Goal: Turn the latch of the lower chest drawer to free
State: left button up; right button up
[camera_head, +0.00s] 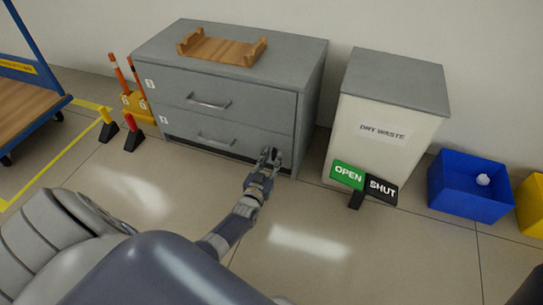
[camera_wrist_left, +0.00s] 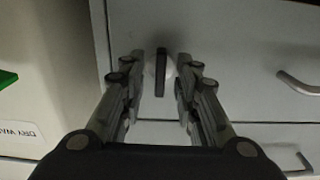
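The grey chest (camera_head: 220,75) has an upper drawer (camera_head: 240,97) and a lower drawer (camera_head: 185,128), each with a bar handle; both look closed. The latch (camera_wrist_left: 160,72), a dark bar on a pale round base, is on the lower drawer's face near its right end. It stands upright in the left wrist view, which looks turned upside down. My left gripper (camera_head: 270,157) is open in front of the latch, which the gripper hides in the head view. In the left wrist view its fingers (camera_wrist_left: 158,85) are either side of the bar, with visible gaps. My right gripper is out of view.
A wooden cradle (camera_head: 221,50) sits on the chest. Right of it stand a DRY WASTE cabinet (camera_head: 385,125), a green-and-black OPEN/SHUT sign (camera_head: 363,183) and a blue bin (camera_head: 468,202). Orange posts (camera_head: 128,80) and a cart (camera_head: 25,100) are at left. Floor before the chest is clear.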

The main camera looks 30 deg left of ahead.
pick_arm(q)
jog(key=shift+r, duration=4.95)
